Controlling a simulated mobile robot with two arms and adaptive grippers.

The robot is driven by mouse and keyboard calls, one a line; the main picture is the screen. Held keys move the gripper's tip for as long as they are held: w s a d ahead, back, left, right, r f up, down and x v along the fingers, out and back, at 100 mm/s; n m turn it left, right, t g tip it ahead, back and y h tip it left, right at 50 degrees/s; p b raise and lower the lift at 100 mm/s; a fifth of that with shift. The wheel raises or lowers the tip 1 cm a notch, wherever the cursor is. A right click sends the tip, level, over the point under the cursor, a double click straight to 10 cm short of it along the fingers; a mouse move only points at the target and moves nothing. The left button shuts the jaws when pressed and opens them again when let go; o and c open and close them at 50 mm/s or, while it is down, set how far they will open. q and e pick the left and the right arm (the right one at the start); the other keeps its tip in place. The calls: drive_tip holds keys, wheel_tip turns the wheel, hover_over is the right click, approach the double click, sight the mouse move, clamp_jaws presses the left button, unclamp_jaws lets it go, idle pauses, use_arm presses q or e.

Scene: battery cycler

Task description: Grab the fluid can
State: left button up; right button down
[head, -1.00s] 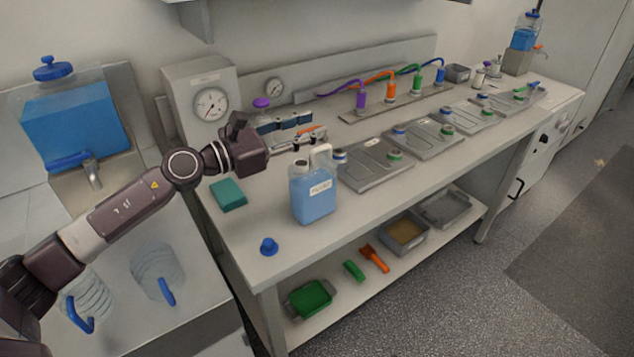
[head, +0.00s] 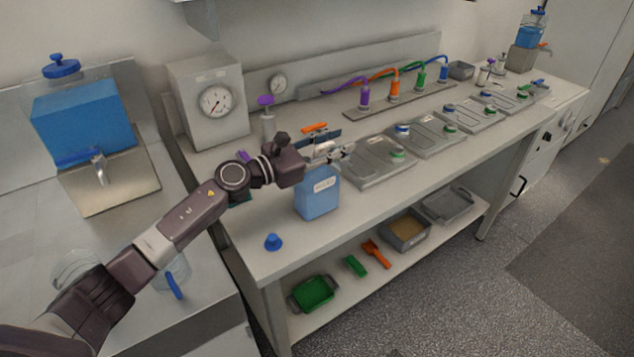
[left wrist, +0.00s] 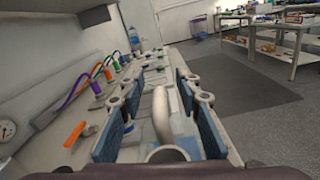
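The fluid can (head: 317,198) is a translucent jug of blue fluid with a white label. It stands upright near the front left of the bench, and its blue cap (head: 273,243) lies apart on the bench. My left gripper (head: 326,150) is right over the can's top and hides its neck and handle in the head view. In the left wrist view the fingers with blue pads (left wrist: 160,125) are spread wide, one on each side of the can's pale handle (left wrist: 161,112). The can's open mouth shows at the bottom, close to the palm. My right gripper is not in view.
A gauge box (head: 208,105) stands behind my left arm. Several metal trays (head: 375,165) line the bench to the right of the can. Below, a shelf holds a green tray (head: 312,292) and scoops. The bench front beside the can is clear.

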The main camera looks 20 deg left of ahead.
use_arm(q)
drive_tip(key=shift+w+d, duration=0.1)
clamp_jaws()
idle(0.5)
